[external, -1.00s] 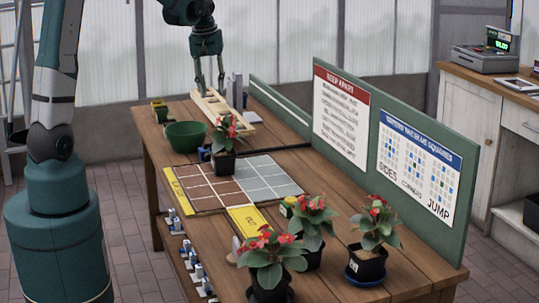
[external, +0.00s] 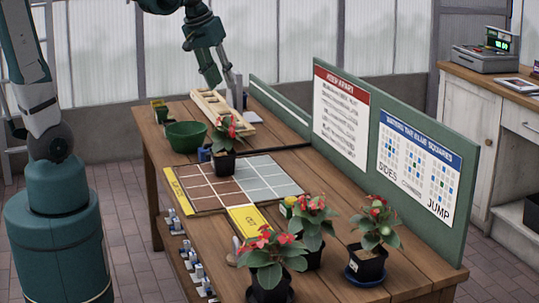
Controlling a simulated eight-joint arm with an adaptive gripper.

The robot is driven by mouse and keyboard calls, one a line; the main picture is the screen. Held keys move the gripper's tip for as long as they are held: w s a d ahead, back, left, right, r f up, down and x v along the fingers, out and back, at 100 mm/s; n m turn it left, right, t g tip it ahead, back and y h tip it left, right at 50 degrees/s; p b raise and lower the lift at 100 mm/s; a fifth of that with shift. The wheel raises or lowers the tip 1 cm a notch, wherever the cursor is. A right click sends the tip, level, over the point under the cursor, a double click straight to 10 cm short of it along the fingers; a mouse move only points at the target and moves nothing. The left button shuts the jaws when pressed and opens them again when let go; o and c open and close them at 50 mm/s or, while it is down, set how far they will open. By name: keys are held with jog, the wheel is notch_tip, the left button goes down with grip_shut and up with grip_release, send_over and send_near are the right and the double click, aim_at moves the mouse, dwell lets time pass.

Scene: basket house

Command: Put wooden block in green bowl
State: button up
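The green bowl (external: 187,136) stands upright at the table's back left, and its inside looks empty from here. A long light wooden rack (external: 236,117) with compartments lies to the right of the bowl. I cannot make out a separate wooden block; one in the rack or behind my fingers would be too small or hidden. My gripper (external: 224,83) is tilted over the back end of the rack, behind and to the right of the bowl. Its two fingers look apart, with nothing visible between them.
A potted red-flowered plant (external: 224,150) stands in front of the rack, beside a small blue item (external: 204,154). Grey upright pieces (external: 236,92) stand by the rack's back end. A green board (external: 292,90) borders the right side. More plants stand at the front.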

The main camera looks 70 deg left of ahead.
jog(key=s+d+m+t, duration=0.1)
jog(key=s+d+m, duration=0.2)
jog(key=s+d, duration=0.3)
jog(key=s+d+m+t+h, duration=0.1)
jog(key=s+d+m, duration=0.3)
jog(key=d, duration=1)
jog(key=shift+s+f+t, duration=0.3)
jog(key=shift+s+t, duration=0.3)
jog(key=shift+s, duration=1)
